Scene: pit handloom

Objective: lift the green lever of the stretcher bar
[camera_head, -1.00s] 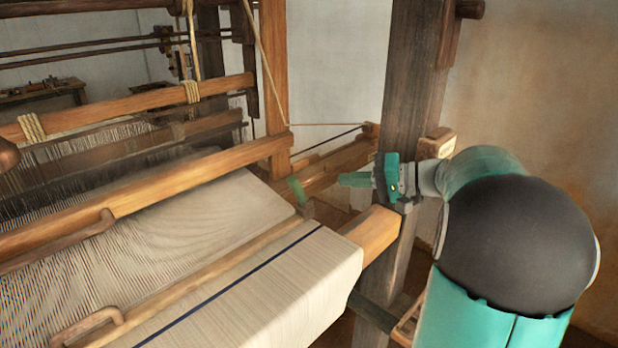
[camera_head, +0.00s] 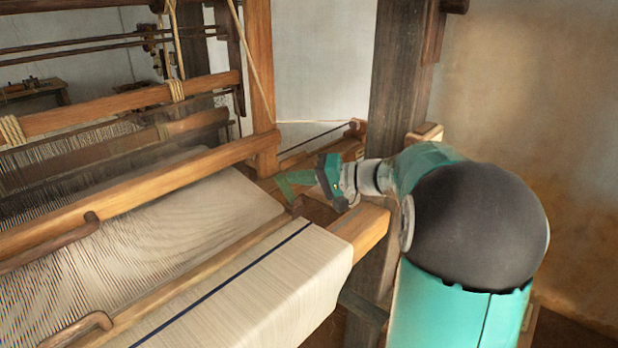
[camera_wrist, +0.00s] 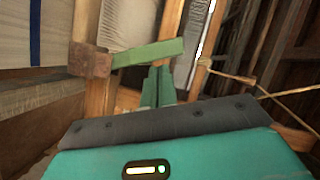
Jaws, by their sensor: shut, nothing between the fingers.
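The green lever (camera_head: 285,188) sits at the far right end of the wooden stretcher bar (camera_head: 200,271), which lies across the cloth. In the wrist view the lever (camera_wrist: 150,52) is a flat green strip reaching right from a brown block (camera_wrist: 90,61). My gripper (camera_head: 300,177) is shut and empty, beside the lever at its right. In the wrist view its fingertips (camera_wrist: 159,68) are just below the lever's lower edge in the picture. I cannot tell whether they touch it. In the head view the fingers and lever partly merge, both being green.
The cloth (camera_head: 290,275) with a dark blue stripe is stretched left of my arm. A wooden beam end (camera_head: 365,232) lies below my gripper, and a dark post (camera_head: 400,75) stands behind my arm. A cord (camera_wrist: 230,76) crosses right in the wrist view.

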